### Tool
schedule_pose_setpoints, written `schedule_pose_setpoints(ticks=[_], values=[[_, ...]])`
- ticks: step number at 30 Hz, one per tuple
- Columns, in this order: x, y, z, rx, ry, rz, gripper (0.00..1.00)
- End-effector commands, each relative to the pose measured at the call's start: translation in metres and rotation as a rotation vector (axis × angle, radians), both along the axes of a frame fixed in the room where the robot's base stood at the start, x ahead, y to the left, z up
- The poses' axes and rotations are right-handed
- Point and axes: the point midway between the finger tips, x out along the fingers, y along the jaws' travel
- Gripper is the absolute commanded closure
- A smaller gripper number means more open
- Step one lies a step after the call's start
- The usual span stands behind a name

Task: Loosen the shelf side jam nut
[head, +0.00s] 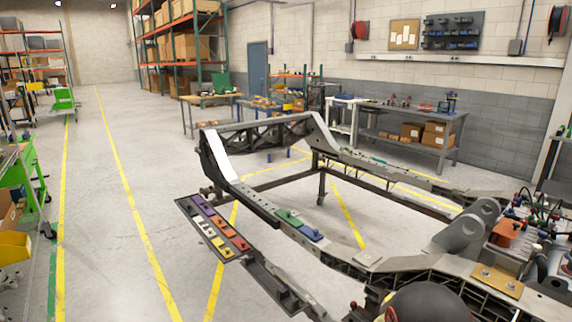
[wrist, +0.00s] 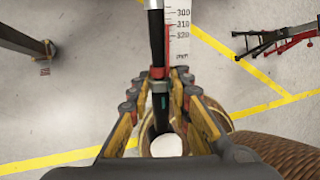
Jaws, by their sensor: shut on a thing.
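In the wrist view my gripper (wrist: 158,88) has yellow and dark fingers closed from both sides on an upright black rod (wrist: 157,40). A red collar (wrist: 158,73) sits on the rod level with the fingertips. The rod's lower part runs down between the fingers to a pale round end. I cannot tell which part is the shelf side jam nut. In the head view the fingertips and rod are not clearly visible.
In the head view a grey chassis frame (head: 262,208) stretches from the middle to the lower right. A side shelf (head: 183,204) holds several coloured blocks. Workbenches (head: 445,123) stand along the back wall. The floor (head: 110,240) at left is open, with yellow lines.

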Motion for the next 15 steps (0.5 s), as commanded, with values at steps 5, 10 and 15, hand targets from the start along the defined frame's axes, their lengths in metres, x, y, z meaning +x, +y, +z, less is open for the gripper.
schedule_pose_setpoints(ticks=[5, 10, 15], values=[[0.0024, 0.0002, -0.0004, 0.02, -0.03, 0.013, 1.0], [0.0024, 0.0001, -0.0006, 0.04, -0.056, 0.028, 1.0], [0.0026, -0.0003, 0.0018, 0.074, -0.101, 0.053, 1.0]])
